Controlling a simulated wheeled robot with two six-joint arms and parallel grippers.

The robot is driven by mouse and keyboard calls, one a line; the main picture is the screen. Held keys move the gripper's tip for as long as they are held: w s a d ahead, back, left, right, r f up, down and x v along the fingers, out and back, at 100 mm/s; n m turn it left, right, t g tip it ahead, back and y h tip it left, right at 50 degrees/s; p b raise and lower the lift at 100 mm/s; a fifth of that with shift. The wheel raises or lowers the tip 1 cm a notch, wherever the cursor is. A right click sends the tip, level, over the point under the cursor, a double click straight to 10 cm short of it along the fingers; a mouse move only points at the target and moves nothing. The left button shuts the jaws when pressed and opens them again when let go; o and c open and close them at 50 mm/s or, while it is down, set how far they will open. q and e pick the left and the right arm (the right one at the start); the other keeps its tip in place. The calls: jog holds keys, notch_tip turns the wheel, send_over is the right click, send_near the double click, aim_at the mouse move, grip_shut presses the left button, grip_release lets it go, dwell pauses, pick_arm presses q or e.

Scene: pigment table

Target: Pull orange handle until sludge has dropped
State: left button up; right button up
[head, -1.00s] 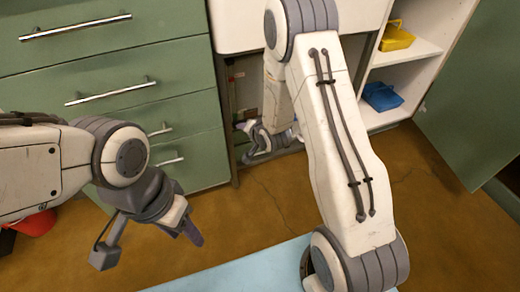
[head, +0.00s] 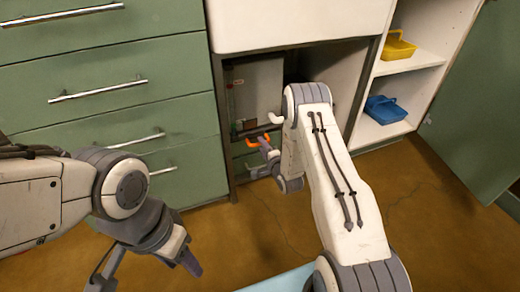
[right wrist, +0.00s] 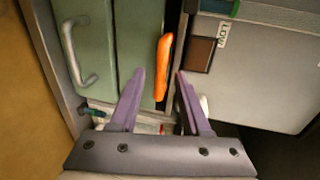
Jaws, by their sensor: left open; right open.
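The orange handle (right wrist: 163,68) is an upright bar in the right wrist view, beside a green panel inside the open cabinet. Orange also shows in the head view (head: 252,143), partly hidden by my right gripper. My right gripper (right wrist: 160,78) is open, its two purple fingers pointing toward the handle. The handle appears between the fingertips in the picture; I cannot tell whether they touch it. In the head view my right gripper (head: 263,155) is inside the cabinet opening. My left gripper (head: 147,275) is open and empty above the floor at lower left. No sludge can be made out.
Green drawers (head: 100,70) with metal handles stand left of the opening. A metal handle (right wrist: 80,60) is left of the orange one. A grey box (right wrist: 265,80) is to its right. Yellow (head: 398,47) and blue (head: 385,109) caddies sit on white shelves. Open floor lies in front.

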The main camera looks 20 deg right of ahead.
jog(key=shift+b+x, duration=0.45)
jog(key=shift+x, duration=0.9)
grip_shut()
dwell(0.4)
